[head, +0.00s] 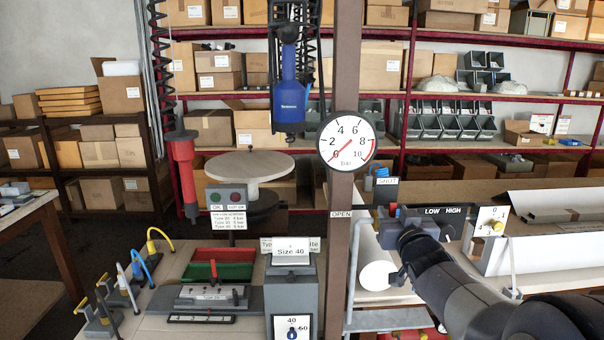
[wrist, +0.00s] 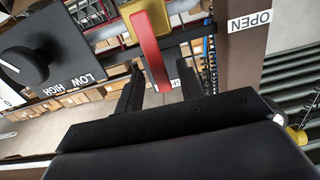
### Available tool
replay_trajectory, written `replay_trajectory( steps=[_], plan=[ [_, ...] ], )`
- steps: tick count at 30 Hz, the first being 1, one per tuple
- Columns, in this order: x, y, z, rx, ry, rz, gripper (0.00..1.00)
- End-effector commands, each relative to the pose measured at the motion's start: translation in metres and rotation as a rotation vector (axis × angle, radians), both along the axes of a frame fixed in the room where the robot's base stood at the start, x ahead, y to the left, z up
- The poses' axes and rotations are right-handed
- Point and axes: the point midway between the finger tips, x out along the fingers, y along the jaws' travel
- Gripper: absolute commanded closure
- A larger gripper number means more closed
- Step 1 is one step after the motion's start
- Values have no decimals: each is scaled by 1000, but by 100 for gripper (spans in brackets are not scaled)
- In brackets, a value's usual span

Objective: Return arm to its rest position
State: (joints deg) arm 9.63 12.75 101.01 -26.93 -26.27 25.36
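My arm (head: 460,290) reaches in from the lower right of the head view. My gripper (head: 392,222) is at its far end, beside the OPEN label and the LOW/HIGH panel. In the wrist view my gripper (wrist: 162,72) shows two dark fingers set apart, with a gap on each side of a red lever (wrist: 152,55). The lever hangs from a yellow block (wrist: 147,22) and its lower end shows between the fingers. I cannot tell how far in depth the lever is from them. The gripper appears empty.
A brown post (head: 343,200) with a pressure gauge (head: 347,142) stands left of my gripper. The LOW/HIGH panel (head: 445,218) is close on its right. A white roll (head: 376,270) lies below. The Size 40 box (head: 291,285) stands left of the post.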

Motion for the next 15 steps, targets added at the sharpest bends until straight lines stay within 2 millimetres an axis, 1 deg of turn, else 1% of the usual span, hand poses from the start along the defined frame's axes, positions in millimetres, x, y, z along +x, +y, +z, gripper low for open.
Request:
replay_trajectory(
  steps=[1, 15],
  plan=[
    [-9, 0, -1, 0, -2, -1, 64],
    [-79, -3, 0, 0, -2, -2, 64]
  ],
)
